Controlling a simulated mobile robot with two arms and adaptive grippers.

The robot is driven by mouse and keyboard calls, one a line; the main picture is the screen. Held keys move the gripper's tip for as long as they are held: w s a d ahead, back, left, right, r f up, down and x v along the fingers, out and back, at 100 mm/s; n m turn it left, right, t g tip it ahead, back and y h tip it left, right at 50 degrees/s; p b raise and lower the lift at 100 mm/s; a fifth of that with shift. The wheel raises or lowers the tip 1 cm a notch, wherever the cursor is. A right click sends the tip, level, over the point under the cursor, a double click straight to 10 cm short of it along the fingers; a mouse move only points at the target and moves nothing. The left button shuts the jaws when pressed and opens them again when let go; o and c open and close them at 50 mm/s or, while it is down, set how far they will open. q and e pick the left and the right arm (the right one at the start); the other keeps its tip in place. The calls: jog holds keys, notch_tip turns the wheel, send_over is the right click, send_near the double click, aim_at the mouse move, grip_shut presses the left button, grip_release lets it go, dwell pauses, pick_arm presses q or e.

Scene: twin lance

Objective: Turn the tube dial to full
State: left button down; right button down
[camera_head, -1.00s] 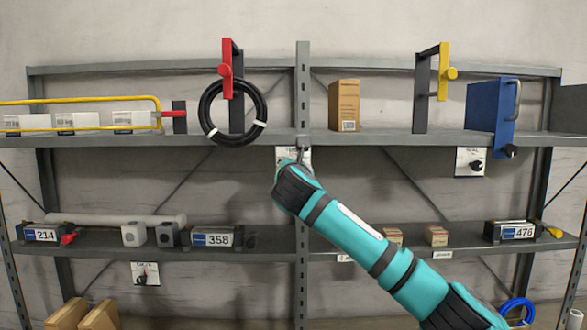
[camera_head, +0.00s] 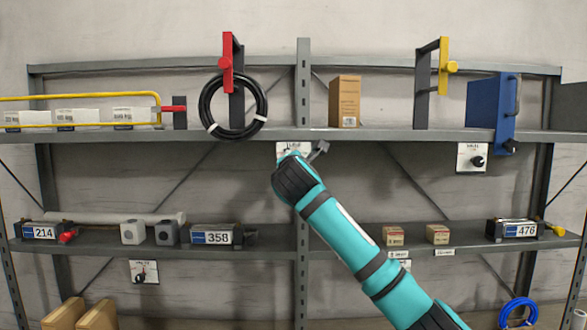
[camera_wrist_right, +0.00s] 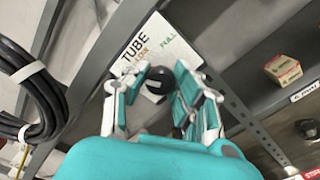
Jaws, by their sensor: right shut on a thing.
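The tube dial is a black round knob (camera_wrist_right: 157,84) on a white plate (camera_wrist_right: 152,45) lettered TUBE, with FULL in green at the upper right of the plate. In the head view the top of the plate (camera_head: 291,147) shows under the upper shelf by the middle post; my arm hides the knob there. My right gripper (camera_wrist_right: 161,76) is shut on the knob, with fingers on its left and right sides. The knob's pointer is hidden, so I cannot tell its setting. My left gripper is not in view.
A coiled black hose (camera_head: 233,107) hangs left of the middle post, close to the gripper in the wrist view. Another dial plate (camera_head: 471,157) hangs to the right and one (camera_head: 145,272) at lower left. Small boxes (camera_head: 393,236) stand on the lower shelf.

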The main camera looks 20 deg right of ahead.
jog(key=m, duration=0.2)
jog(key=m+b, duration=0.1)
jog(key=m, duration=0.1)
jog(key=shift+f+m+b, duration=0.2)
jog(key=shift+m+b, duration=0.1)
jog(key=m+b, duration=0.1)
jog(key=m, duration=0.3)
jog(key=shift+m, duration=0.3)
jog(key=m+b, duration=0.1)
jog(key=m, duration=0.3)
jog(key=shift+f+m+b, duration=0.1)
jog(key=shift+m+b, duration=0.3)
jog(key=shift+m, duration=1.5)
jog(key=c, duration=1)
grip_release()
jog(key=shift+r, duration=0.2)
jog(key=v, duration=1.2)
